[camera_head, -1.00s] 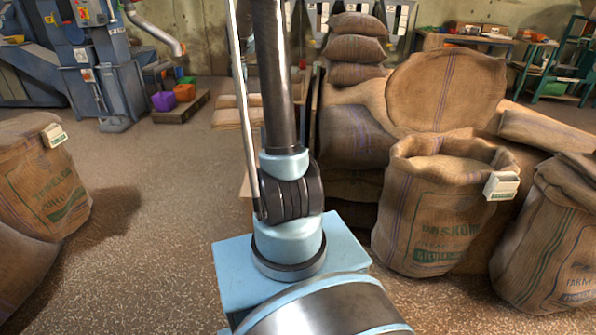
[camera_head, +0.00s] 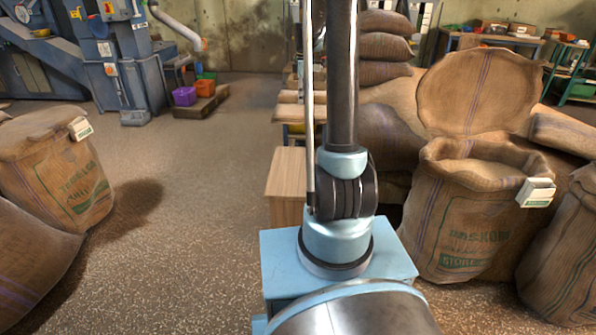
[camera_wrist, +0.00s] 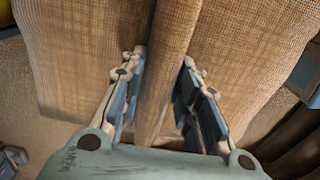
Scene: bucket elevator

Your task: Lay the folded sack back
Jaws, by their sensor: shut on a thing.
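In the wrist view, the folded sack (camera_wrist: 240,60) is a tan, coarsely woven cloth that fills most of the picture. My gripper (camera_wrist: 161,62) is shut on a raised fold of it, with one finger on each side. The cloth spreads out to the left and right of the fingers. In the head view, my gripper and the held sack cannot be made out; my arm stands in front of the middle of the scene.
An open, filled sack (camera_head: 462,225) stands at the right, with piled sacks (camera_head: 383,48) behind it. A wooden box or bench (camera_head: 287,180) is just left of my arm. Another sack (camera_head: 57,170) stands at the left. The floor (camera_head: 200,215) between is clear.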

